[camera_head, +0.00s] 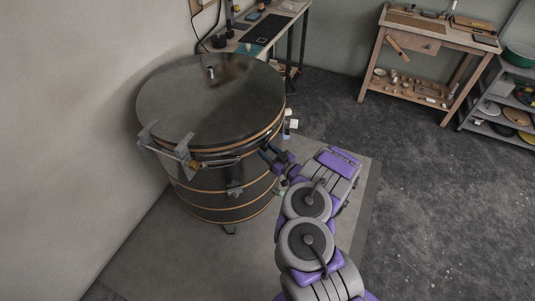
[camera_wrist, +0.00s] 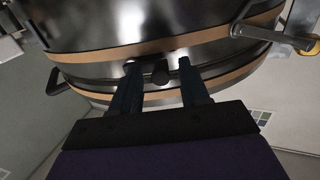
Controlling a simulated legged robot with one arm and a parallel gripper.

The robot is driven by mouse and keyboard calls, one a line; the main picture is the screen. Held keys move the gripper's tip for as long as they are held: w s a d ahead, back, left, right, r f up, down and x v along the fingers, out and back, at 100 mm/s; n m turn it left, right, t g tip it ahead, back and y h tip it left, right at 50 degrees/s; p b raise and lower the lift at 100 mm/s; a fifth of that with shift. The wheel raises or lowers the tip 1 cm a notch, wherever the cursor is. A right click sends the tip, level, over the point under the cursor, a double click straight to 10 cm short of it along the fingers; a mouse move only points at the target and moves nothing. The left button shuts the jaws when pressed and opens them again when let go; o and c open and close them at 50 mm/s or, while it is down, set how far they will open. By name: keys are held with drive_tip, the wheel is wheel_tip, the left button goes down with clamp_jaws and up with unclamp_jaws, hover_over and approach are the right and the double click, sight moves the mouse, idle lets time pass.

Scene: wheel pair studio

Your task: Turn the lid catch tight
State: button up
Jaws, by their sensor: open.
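A round dark kiln-like drum (camera_head: 222,185) with copper-coloured bands and a flat dark lid (camera_head: 190,105) stands by the wall. The lid lies down on it. My gripper (camera_head: 268,152) is at the drum's right front side, near the lid's rim. In the wrist view my gripper (camera_wrist: 159,66) is open. A small dark round knob (camera_wrist: 160,74), apparently the lid catch, shows between the two fingertips, with a gap on each side. I cannot tell how deep the fingers reach around it, or how tight it is. In the head view I cannot make out the knob.
A bar handle (camera_head: 222,163) and metal hinge brackets (camera_head: 184,148) stick out from the drum's front left. Another dark handle (camera_wrist: 55,83) shows in the wrist view. A wooden workbench (camera_head: 425,45) and shelves (camera_head: 507,100) stand at the back right. The floor (camera_head: 420,210) between is clear.

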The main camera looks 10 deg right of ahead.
drive_tip(key=shift+w+a, duration=0.1)
drive_tip(key=shift+w, duration=0.1)
clamp_jaws()
idle(0.4)
